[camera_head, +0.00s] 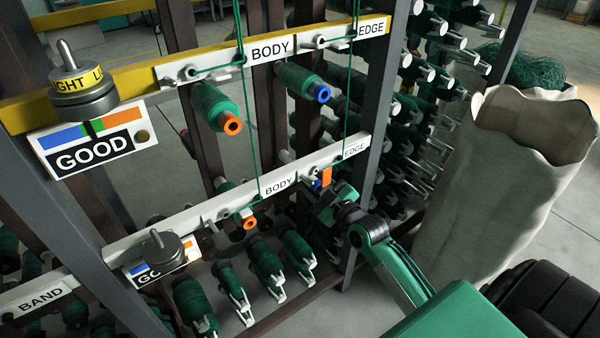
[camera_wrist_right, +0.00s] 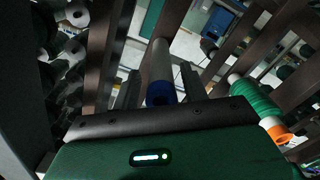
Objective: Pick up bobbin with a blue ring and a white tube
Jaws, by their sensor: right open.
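The bobbin with a blue ring and a bare whitish tube (camera_wrist_right: 160,72) shows in the right wrist view, its blue ring end facing my gripper. In the head view only a bit of its blue ring (camera_head: 317,185) shows on the lower rail, mostly hidden by my gripper. My right gripper (camera_head: 322,192) is open at this bobbin; in the right wrist view its fingers (camera_wrist_right: 162,88) stand on either side of the tube. I cannot tell whether they touch it. My left gripper is not in view.
A green bobbin with a blue ring (camera_head: 302,82) and one with an orange ring (camera_head: 217,108) hang on the upper rail. Another orange-ringed bobbin (camera_head: 249,222) is on the lower rail left of my gripper. A dark post (camera_head: 370,125) and a large pale sack (camera_head: 500,180) stand right.

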